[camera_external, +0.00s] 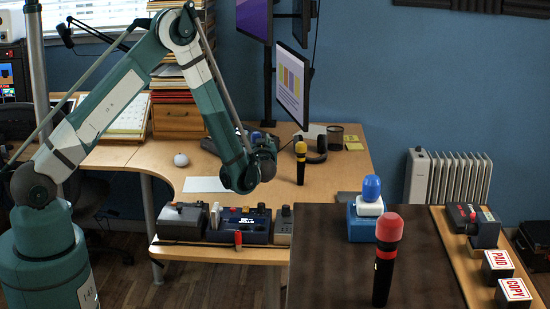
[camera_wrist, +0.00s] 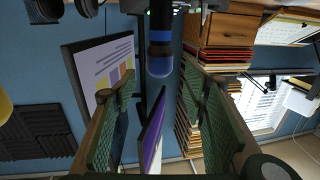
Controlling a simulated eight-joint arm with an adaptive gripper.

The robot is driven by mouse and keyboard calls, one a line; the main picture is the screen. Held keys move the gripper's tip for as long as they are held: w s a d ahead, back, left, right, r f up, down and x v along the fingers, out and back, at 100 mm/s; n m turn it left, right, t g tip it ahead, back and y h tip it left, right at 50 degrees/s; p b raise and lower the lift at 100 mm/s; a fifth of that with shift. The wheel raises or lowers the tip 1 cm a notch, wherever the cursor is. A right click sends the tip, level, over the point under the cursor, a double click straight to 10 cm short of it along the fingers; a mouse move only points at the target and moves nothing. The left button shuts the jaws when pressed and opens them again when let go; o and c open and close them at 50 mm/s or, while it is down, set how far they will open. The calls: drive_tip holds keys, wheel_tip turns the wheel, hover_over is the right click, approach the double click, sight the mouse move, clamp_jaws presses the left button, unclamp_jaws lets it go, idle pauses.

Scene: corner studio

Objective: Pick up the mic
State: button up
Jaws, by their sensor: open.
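Three mics show. In the wrist view, a dark mic with a blue band and blue head (camera_wrist: 160,62) appears upside down, near the line between my open fingertips; its depth from them is hard to judge. My gripper (camera_wrist: 158,82) is open with nothing between its green pads. In the external view my gripper (camera_external: 265,143) is above the wooden desk, its fingers mostly hidden; it largely hides the blue mic. A yellow mic (camera_external: 301,163) stands upright on the desk to its right. A red-headed black mic (camera_external: 387,260) stands upright on the dark tabletop in front.
A monitor (camera_external: 292,85) stands behind and right of my gripper. Audio boxes (camera_external: 243,224) line the desk's front edge. A blue and white object (camera_external: 367,212) stands on the dark tabletop. Wooden drawers (camera_external: 178,117) stand at the back left. A white sheet (camera_external: 206,184) lies on the desk.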

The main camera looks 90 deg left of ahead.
sight(257, 137)
drive_tip(key=shift+a, duration=0.2)
drive_tip(key=shift+s+a+b, duration=0.25)
drive_tip(key=shift+a, duration=1.05)
drive_tip(key=shift+s+a+b, duration=0.2)
drive_tip(key=shift+a, duration=1.05)
drive_tip(key=c, duration=1.4)
